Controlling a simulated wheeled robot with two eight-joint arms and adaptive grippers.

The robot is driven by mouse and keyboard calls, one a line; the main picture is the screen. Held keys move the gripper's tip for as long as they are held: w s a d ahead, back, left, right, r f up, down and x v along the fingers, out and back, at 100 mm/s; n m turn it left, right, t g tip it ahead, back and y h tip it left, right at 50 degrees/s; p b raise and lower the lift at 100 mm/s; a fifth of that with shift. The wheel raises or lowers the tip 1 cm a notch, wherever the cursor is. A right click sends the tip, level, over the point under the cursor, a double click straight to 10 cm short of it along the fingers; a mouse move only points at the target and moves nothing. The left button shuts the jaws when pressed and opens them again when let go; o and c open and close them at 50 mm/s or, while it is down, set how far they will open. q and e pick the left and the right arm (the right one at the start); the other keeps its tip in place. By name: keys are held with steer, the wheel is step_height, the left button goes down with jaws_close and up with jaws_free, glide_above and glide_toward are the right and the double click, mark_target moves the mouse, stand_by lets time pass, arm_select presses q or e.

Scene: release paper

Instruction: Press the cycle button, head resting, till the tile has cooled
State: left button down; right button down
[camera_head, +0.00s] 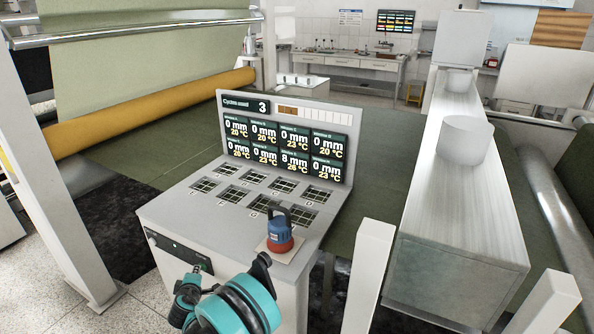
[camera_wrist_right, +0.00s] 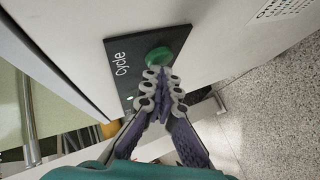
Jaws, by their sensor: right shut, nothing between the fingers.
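The green cycle button (camera_wrist_right: 159,58) sits on a black plate (camera_wrist_right: 118,58) marked "Cycle" in the wrist view. My right gripper (camera_wrist_right: 163,76) is shut and empty, its tips at the button's lower edge; I cannot tell whether they touch it. In the head view my right gripper (camera_head: 197,272) is at the front panel (camera_head: 165,246). The blue and red head (camera_head: 280,236) stands upright on a pale pad at the console's front right. Several gridded tiles (camera_head: 234,194) lie in the console top. My left gripper is out of view.
The grey console (camera_head: 180,215) stands before a green sheet (camera_head: 170,140) with a yellow roller (camera_head: 150,112). A long pale metal housing (camera_head: 455,210) and white posts (camera_head: 368,270) stand to the right. Speckled floor is open at front left.

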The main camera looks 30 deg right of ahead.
steer(key=shift+w+d, duration=0.1)
steer(key=shift+d, duration=0.05)
stand_by(0.5)
steer(key=shift+w+d, duration=0.15)
steer(key=shift+d, duration=0.05)
stand_by(0.3)
steer(key=shift+s+a, duration=0.1)
steer(key=shift+s, duration=0.1)
steer(key=shift+a, duration=0.1)
steer(key=s+a, duration=0.3)
steer(key=a, duration=0.1)
steer(key=shift+s+a, duration=0.3)
steer(key=shift+a, duration=0.1)
stand_by(0.8)
